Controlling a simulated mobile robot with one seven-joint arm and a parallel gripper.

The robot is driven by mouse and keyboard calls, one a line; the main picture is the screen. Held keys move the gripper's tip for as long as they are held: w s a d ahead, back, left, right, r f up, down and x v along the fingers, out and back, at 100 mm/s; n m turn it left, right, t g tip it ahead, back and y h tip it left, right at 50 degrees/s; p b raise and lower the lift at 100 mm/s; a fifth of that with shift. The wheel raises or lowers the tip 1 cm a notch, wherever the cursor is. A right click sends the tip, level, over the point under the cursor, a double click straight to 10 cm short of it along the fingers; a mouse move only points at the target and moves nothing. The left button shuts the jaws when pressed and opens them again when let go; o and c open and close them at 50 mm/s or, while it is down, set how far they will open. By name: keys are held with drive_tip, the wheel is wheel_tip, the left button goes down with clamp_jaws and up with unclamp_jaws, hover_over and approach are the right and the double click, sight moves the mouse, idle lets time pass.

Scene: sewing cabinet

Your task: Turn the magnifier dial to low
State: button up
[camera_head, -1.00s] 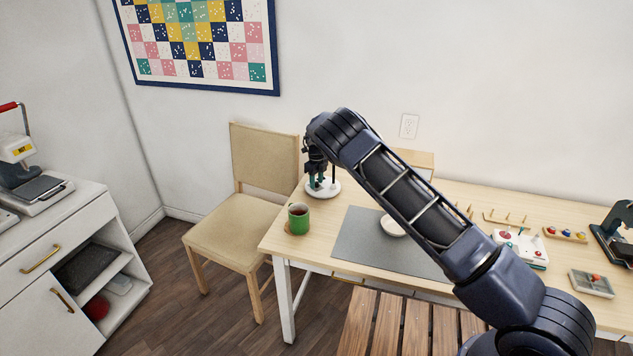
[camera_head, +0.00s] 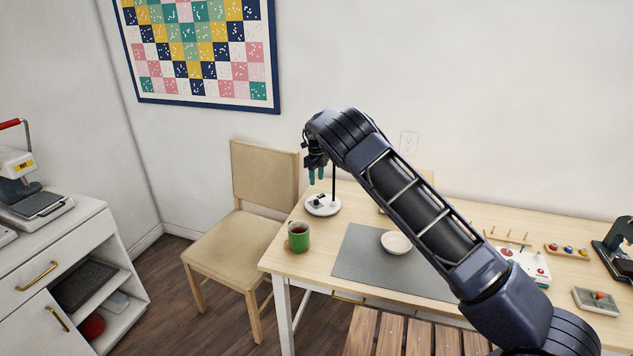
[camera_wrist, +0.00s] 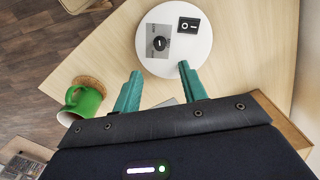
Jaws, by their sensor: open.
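The magnifier base (camera_head: 322,205) is a round white disc at the back left corner of the table, with a dark post rising from it. In the wrist view the white base (camera_wrist: 200,62) carries a black dial (camera_wrist: 160,43) on a grey plate and a black rocker switch (camera_wrist: 189,25) beside it. The dial's markings are too small to read. My gripper (camera_head: 318,174) is above the base, with its green fingers pointing down. In the wrist view my gripper (camera_wrist: 160,82) is open and empty, its fingertips apart from the dial. The magnifier's upper part is hidden by my arm.
A green mug (camera_head: 299,237) stands on a coaster near the table's left edge. A grey mat (camera_head: 362,262) with a white bowl (camera_head: 396,242) lies to the right. A beige chair (camera_head: 235,238) stands left of the table (camera_head: 440,203).

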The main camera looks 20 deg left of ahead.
sight(316, 200)
wheel_tip(316, 200, down, 11)
drive_tip(key=m, duration=0.4)
idle(0.8)
drive_tip(key=shift+c, duration=0.4)
clamp_jaws()
